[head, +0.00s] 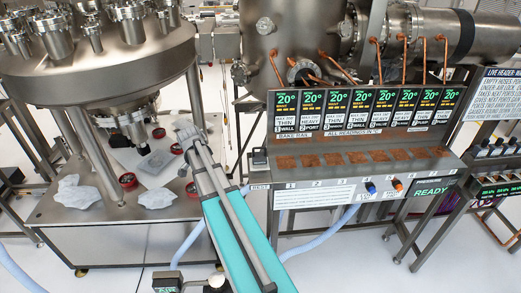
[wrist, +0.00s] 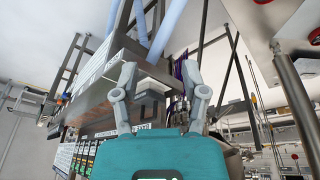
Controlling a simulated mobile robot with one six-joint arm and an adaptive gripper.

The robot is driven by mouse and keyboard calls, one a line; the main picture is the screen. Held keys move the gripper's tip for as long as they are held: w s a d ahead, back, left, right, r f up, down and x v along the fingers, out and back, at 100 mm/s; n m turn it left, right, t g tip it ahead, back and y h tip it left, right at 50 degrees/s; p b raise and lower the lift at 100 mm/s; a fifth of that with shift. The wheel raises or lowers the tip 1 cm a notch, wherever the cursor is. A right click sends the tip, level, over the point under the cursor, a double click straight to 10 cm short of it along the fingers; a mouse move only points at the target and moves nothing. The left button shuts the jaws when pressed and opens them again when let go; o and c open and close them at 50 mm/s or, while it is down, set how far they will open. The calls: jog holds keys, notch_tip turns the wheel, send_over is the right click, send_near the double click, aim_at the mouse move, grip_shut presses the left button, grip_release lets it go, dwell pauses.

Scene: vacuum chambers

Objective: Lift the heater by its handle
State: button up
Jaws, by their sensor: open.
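No heater with a clear handle can be made out for certain. A row of black panels (head: 362,108) reading 20° stands on the grey bench, labelled with words such as "thin wall" and "heavy port". Copper tubes (head: 408,52) rise behind them. Brown copper-coloured patches (head: 363,157) lie in a row on the bench ledge in front. My gripper (head: 184,132) is over the left steel table, well left of the panels. In the wrist view my gripper (wrist: 160,68) is open, its two grey fingers spread with nothing held between them. The panels show small and tilted at lower left (wrist: 92,155).
The left steel table (head: 100,225) carries crumpled white sheets (head: 75,195) and red-rimmed round parts (head: 127,180) under a large flanged chamber (head: 100,50). A light-blue hose (head: 325,235) runs below the bench. White floor shows between table and bench. A sign (head: 488,95) stands at right.

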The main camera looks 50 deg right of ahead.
jog(key=d+r+m+p, duration=0.3)
jog(key=d+r+m, duration=0.1)
jog(key=d, duration=0.6)
jog(key=d+r+m+g+h+p, duration=0.1)
jog(key=d+r+m+p, duration=0.2)
jog(key=d, duration=0.7)
notch_tip(320, 180, up, 2)
jog(key=m, duration=0.3)
jog(key=shift+d+h+p, duration=0.3)
jog(key=shift+d+p, duration=0.05)
jog(key=shift+d, duration=0.05)
jog(key=shift+w, duration=0.1)
jog(key=b, duration=0.7)
send_over(261, 148)
jog(key=w+a, duration=0.2)
jog(key=a, duration=0.1)
notch_tip(261, 148, down, 6)
jog(key=f, duration=0.1)
jog(key=shift+s+d+f+b, duration=0.3)
jog(key=shift+d+b, duration=0.1)
jog(key=shift+d, duration=0.15)
jog(key=shift+s+b+x, duration=0.1)
jog(key=shift+b+x, duration=1.1)
jog(key=shift+x, duration=0.1)
jog(key=shift+s+b+x, duration=0.15)
jog(key=shift+b+x, duration=1)
jog(key=shift+x, duration=0.15)
grip_shut()
